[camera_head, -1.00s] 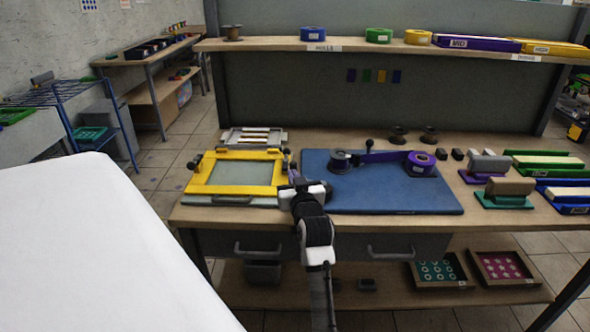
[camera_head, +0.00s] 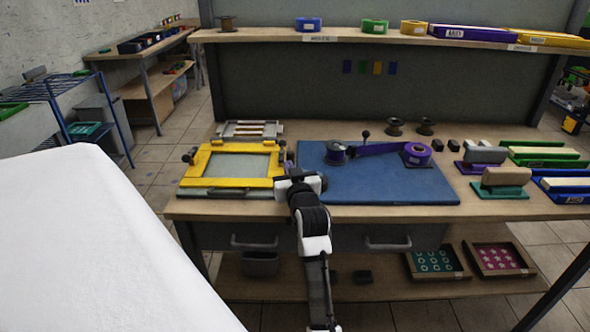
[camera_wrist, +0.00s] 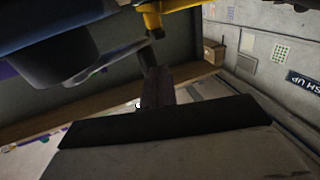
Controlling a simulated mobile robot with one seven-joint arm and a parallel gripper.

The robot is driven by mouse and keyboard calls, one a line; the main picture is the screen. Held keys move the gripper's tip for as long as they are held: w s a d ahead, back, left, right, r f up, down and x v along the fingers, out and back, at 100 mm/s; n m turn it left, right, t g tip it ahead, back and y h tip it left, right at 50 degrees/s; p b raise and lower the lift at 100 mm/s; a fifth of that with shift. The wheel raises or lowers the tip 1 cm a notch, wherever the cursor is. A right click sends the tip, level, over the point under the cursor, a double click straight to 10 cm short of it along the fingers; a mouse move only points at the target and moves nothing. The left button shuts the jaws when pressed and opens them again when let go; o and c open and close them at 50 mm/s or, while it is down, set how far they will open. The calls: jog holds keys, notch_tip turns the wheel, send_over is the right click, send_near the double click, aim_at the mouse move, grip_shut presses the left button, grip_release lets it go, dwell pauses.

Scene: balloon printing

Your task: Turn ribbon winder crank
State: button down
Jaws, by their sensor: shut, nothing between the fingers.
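The ribbon winder lies on a blue mat (camera_head: 385,186). It has a dark spool (camera_head: 336,153) at the left and a purple ribbon (camera_head: 375,149) running to a purple roll (camera_head: 417,155) at the right. A dark knob on a thin post (camera_head: 366,134), perhaps the crank handle, rises behind the ribbon. My gripper (camera_head: 289,164) is at the mat's left edge, beside the yellow frame, left of the spool and apart from the knob. It is shut and empty. My wrist hides part of the frame's corner. The wrist view is dark and shows no clear crank.
Stamps (camera_head: 505,178) and coloured trays (camera_head: 560,188) fill the right end. A shelf (camera_head: 260,37) with ribbon rolls spans above.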

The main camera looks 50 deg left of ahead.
jog(key=b+v, duration=0.3)
jog(key=v, duration=1)
jog(key=c, duration=2.1)
grip_release()
jog(key=shift+c, duration=0.2)
